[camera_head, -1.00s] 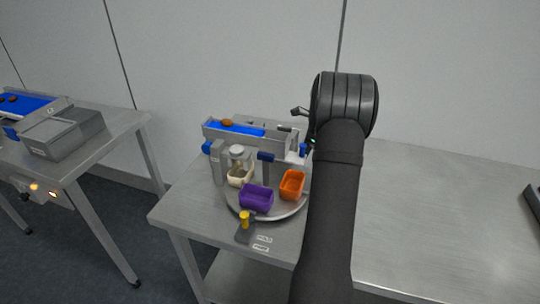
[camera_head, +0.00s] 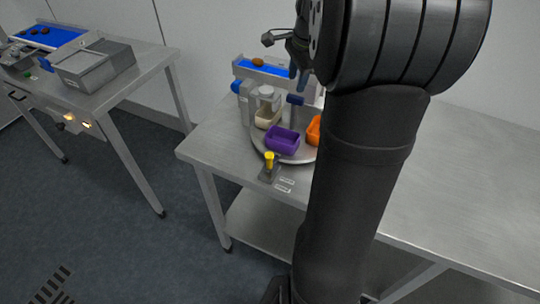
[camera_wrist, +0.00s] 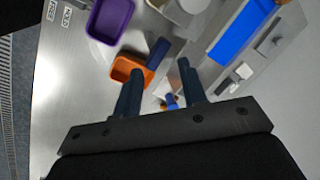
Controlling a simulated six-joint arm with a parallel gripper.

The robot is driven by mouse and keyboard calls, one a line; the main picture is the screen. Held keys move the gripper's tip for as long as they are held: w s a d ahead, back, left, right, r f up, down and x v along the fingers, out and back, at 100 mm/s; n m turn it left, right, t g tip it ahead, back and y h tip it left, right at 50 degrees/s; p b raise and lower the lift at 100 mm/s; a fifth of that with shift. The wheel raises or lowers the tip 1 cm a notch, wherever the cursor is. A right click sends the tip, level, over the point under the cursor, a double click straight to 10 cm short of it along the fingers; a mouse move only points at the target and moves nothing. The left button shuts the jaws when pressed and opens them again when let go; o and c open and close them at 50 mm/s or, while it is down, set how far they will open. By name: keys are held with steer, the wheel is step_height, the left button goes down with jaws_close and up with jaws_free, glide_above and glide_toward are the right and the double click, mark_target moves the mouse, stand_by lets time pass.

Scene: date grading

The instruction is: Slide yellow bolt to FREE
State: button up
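The yellow bolt (camera_head: 269,160) stands upright on a small dark plate at the table's front edge, beside the round turntable (camera_head: 258,151). Two small white labels (camera_head: 285,182) lie to its right, too small to read in the head view. In the wrist view the labels read HOLD (camera_wrist: 67,15) and FREE (camera_wrist: 52,11); the bolt is not visible there. My gripper (camera_head: 303,82) is above the back of the turntable station, away from the bolt. In the wrist view its fingers (camera_wrist: 160,78) are apart with nothing held between them.
A purple bin (camera_head: 283,141), an orange bin (camera_head: 314,131) and a cream bin (camera_head: 267,119) sit on the turntable. A blue conveyor (camera_head: 270,69) carrying a brown date stands behind. My arm hides the station's right side. The table's right part is clear.

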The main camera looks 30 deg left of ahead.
mark_target(270, 154)
steer(key=s+r+n+g+h, duration=0.15)
steer(key=s+n, duration=0.35)
steer(key=s, duration=1.1)
steer(key=shift+h, duration=0.25)
steer(key=f, duration=1.7)
steer(key=shift+a+f, duration=0.15)
steer(key=shift+a, duration=0.1)
steer(key=shift+c, duration=0.5)
jaws_close()
